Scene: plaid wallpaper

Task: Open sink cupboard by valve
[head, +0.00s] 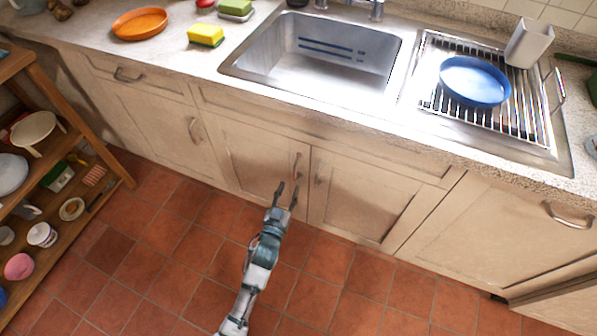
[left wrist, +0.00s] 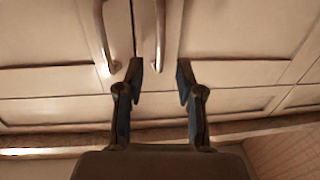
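The sink cupboard under the basin has a left door (head: 250,160) and a right door (head: 357,192), both shut. Their upright metal handles, the left door handle (head: 297,166) and the right door handle (head: 318,172), flank the middle seam. My left gripper (head: 287,185) is open and empty, just in front of the left door, close to the lower end of its handle. In the left wrist view the open fingers (left wrist: 159,68) point at one handle (left wrist: 160,35), lined up with the gap between them; another handle (left wrist: 104,40) lies left of the fingers. Contact cannot be told. My right gripper is not in view.
Above are the sink basin (head: 318,60) and a drying rack (head: 530,115) with a blue plate (head: 475,80). A wooden shelf (head: 118,170) with dishes stands at the left. The tiled floor (head: 340,280) before the cupboard is clear apart from my arm.

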